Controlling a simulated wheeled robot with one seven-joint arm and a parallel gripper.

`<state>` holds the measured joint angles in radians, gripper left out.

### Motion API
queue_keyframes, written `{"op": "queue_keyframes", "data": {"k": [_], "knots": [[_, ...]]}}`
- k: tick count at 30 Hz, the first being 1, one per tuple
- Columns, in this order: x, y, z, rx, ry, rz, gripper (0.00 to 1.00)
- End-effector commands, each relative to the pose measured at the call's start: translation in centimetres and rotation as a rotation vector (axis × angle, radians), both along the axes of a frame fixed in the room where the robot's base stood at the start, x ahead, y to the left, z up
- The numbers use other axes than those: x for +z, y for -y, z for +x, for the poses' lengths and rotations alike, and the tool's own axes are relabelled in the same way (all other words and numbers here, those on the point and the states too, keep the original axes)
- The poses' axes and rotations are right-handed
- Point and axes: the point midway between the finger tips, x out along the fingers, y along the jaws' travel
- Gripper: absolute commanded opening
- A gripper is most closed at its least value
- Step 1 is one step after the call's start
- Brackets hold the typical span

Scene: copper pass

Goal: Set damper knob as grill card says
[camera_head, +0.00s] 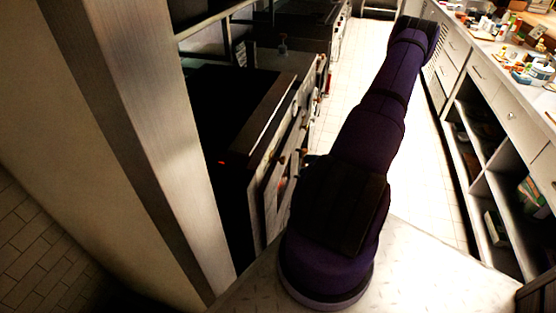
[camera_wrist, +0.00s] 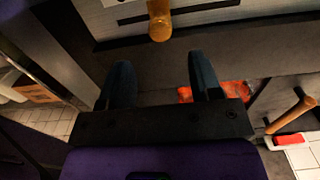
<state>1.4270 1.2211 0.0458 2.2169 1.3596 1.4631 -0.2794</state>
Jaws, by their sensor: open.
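In the wrist view my gripper (camera_wrist: 159,62) is open, with its two dark fingers apart and nothing between them. A copper-coloured rounded knob or handle (camera_wrist: 159,20) sticks out just beyond the fingertips, roughly centred between them and apart from them. I cannot tell whether it is the damper knob, and no setting mark is readable. Behind it is a pale panel with dark slots (camera_wrist: 205,16). A second copper-coloured handle (camera_wrist: 290,115) shows at the right. No grill card can be made out. In the head view my arm hides the gripper.
A dark range (camera_head: 262,125) with front knobs stands left of my arm, beyond a metal post (camera_head: 150,130). On the right, a counter (camera_head: 480,50) holds bottles and containers above open shelves. Pale tiled floor (camera_head: 340,75) runs between them. An orange-red patch (camera_wrist: 228,92) shows behind the right finger.

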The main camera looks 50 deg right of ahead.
Motion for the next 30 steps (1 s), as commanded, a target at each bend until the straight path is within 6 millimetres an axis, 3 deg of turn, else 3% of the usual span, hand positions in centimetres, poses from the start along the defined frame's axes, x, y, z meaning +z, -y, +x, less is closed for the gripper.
{"op": "queue_keyframes", "data": {"k": [18, 30], "knots": [[0.0, -3.5, 8.3, 0.001, 0.001, 0.000, 0.58], [0.0, -4.1, 9.8, 0.000, 0.000, 0.000, 0.58]]}}
